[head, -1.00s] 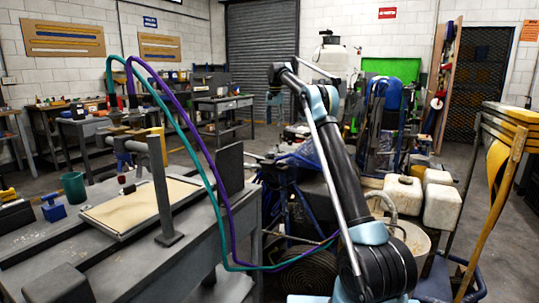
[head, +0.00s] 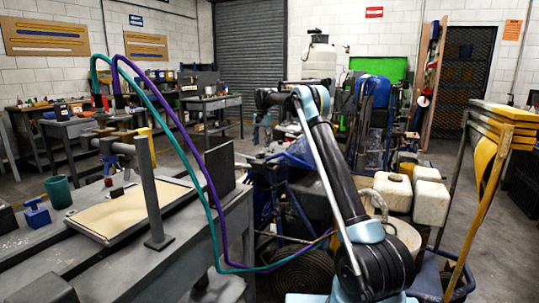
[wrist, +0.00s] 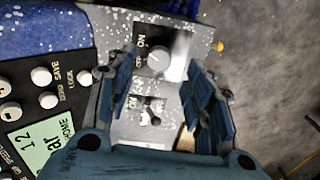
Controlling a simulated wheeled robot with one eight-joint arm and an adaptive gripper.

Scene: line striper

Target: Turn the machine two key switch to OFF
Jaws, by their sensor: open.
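In the wrist view a grey speckled panel (wrist: 192,38) carries a round knob (wrist: 158,60) with ON and OFF lettering, and its right side is blurred by a pale streak. Below it is a small switch (wrist: 153,112) with a dark stem end and lettering too blurred to read fully. I cannot tell which one is the machine two key switch. My gripper (wrist: 157,78) is open, with one blue-padded finger on each side of these controls and nothing held. In the head view my gripper (head: 262,128) is small, hanging down from the arm near the striper machines; the switches cannot be made out there.
Left of the knob is a black control panel (wrist: 62,75) with several white knobs and a green display (wrist: 60,140). Grey floor (wrist: 265,80) shows at right. In the head view, a workbench (head: 180,255) with hoses stands left and white jugs (head: 432,203) stand right.

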